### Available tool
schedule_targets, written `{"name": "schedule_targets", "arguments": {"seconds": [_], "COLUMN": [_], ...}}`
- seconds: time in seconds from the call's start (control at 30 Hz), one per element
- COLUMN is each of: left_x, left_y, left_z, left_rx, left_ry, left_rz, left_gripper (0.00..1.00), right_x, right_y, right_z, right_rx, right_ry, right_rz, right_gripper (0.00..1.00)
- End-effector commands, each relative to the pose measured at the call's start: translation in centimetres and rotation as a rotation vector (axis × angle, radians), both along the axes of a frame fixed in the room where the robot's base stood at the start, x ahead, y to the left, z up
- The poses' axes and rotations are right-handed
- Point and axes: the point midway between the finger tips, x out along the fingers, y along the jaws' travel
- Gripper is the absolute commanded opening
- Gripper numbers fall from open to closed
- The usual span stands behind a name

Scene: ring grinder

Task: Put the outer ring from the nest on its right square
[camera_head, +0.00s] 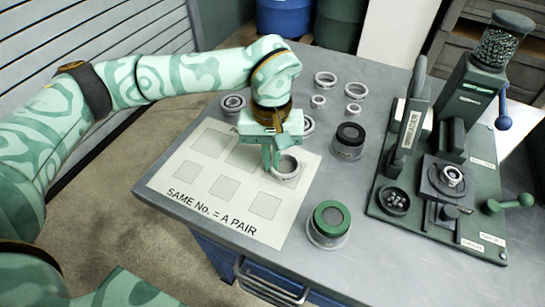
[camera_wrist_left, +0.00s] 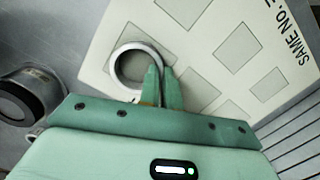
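A pale metal ring (camera_head: 289,180) is at the upper right square of the white printed mat (camera_head: 238,229), low over it or on it. My left gripper (camera_head: 271,165) points down at the ring's left side. In the left wrist view the two fingertips (camera_wrist_left: 160,70) are close together at the rim of the ring (camera_wrist_left: 118,66), one inside and one outside, with the wall between them. Whether the ring touches the mat is hard to tell. The nest (camera_head: 436,186) on the green machine at the right holds a small bright ring (camera_head: 453,176). My right gripper is out of view.
Several loose rings, such as one at the back (camera_head: 326,79), lie behind the mat. A black-topped jar (camera_head: 347,148) and a green-topped jar (camera_head: 328,226) stand right of the mat. The mat's other squares are bare. The table's front edge is close to the mat.

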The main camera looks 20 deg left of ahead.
Motion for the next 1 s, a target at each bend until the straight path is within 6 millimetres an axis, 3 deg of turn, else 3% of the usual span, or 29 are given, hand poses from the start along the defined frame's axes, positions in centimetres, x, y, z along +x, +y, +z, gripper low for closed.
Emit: {"name": "schedule_targets", "arguments": {"seconds": [0.3, 0.4, 0.7, 0.87, 1.0], "left_x": [0.0, 0.0, 0.0, 0.3, 0.7], "left_y": [0.0, 0.0, 0.0, 0.1, 0.2], "left_z": [-0.1, -0.1, 0.1, 2.4, 6.0], "left_rx": [0.001, 0.001, 0.0, 0.001, 0.0], "left_ry": [-0.002, -0.002, -0.002, -0.008, -0.011], "left_rz": [-0.001, -0.001, 0.0, 0.0, 0.002], "left_gripper": [0.0, 0.27, 0.27, 0.27, 0.27], "right_x": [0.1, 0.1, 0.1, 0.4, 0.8], "right_y": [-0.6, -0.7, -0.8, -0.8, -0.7], "right_z": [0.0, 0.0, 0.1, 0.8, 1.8], "right_rx": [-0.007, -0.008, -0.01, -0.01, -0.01], "right_ry": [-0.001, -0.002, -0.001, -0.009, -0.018], "right_rz": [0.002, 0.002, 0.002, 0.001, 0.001], "right_gripper": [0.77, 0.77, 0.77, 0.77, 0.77]}}
